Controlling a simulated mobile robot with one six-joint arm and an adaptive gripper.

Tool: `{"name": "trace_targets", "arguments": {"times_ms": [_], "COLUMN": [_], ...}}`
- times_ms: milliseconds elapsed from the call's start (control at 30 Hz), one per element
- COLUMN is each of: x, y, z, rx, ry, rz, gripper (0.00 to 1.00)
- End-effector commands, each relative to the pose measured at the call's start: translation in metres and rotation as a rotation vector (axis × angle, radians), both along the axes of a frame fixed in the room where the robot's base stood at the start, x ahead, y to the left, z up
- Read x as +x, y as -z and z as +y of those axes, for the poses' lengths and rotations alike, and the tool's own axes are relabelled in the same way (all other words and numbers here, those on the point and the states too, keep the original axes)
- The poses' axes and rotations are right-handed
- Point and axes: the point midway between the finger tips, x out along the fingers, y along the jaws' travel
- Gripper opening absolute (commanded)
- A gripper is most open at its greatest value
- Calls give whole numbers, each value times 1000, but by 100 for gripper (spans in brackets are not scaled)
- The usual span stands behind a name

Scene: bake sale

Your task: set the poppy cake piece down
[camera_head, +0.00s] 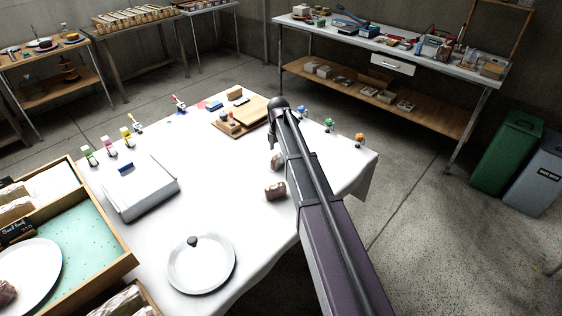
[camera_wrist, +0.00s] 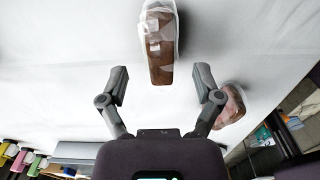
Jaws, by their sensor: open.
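My gripper (camera_wrist: 160,80) is open and empty in the wrist view, its two fingers apart. A wrapped brown cake piece (camera_wrist: 159,45) lies on the white tablecloth just beyond the fingertips, in line with the gap between them. A second wrapped brown piece (camera_wrist: 232,105) lies beside the right finger. In the head view, one wrapped piece (camera_head: 275,191) sits on the table left of my arm, and another (camera_head: 277,162) is partly covered by the arm. My gripper is hidden there. I cannot tell by looks which is the poppy cake piece.
A wooden tray (camera_head: 110,268) stands at the left. Cloth around the two pieces is clear.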

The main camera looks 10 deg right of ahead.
Motion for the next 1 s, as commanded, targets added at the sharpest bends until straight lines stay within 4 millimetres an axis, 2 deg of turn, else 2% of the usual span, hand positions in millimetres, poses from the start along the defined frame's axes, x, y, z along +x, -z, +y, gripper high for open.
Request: {"name": "trace_targets", "arguments": {"times_ms": [267,800,1000], "x": [0,0,0], "y": [7,47,52], "z": [0,0,0], "rx": [0,0,0], "ry": [0,0,0], "rz": [0,0,0], "gripper": [83,83,83]}}
